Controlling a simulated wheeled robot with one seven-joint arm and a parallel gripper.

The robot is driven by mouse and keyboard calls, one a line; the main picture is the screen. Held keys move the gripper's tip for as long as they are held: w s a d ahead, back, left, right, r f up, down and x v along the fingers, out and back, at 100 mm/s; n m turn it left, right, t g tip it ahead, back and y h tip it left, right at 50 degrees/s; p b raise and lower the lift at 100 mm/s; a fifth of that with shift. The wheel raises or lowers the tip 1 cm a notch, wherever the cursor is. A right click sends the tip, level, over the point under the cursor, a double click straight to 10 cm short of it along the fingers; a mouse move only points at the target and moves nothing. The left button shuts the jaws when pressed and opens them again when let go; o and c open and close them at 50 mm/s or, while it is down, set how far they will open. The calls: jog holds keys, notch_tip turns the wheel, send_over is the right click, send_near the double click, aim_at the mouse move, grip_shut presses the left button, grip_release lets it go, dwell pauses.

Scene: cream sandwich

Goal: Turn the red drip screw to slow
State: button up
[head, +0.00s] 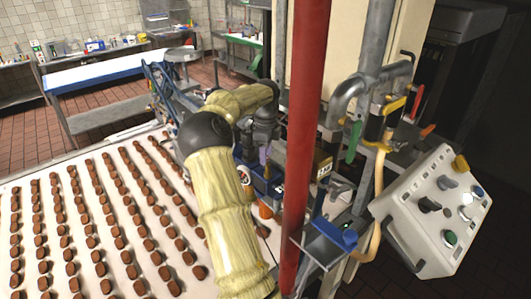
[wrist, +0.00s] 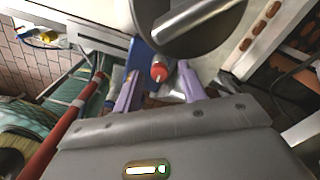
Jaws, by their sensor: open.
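The red drip screw (wrist: 158,73) shows in the wrist view as a small red knob with a pale tip, below a large round metal part (wrist: 190,22). My gripper (wrist: 158,67) is open, with one purple finger on each side of the red knob. I cannot tell whether either finger touches it. The red screw cannot be made out in the head view.
A red vertical pole (head: 305,120) stands close beside my arm. A conveyor (head: 25,230) with rows of brown pieces lies at left. A control box (head: 430,210) with knobs is at right, near grey pipes (head: 352,95). A blue-edged table (head: 100,75) stands behind.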

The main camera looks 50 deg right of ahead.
grip_shut()
jog(key=shift+n, duration=0.3)
jog(key=n, duration=1.2)
jog(key=shift+n, duration=0.4)
dwell(0.4)
grip_release()
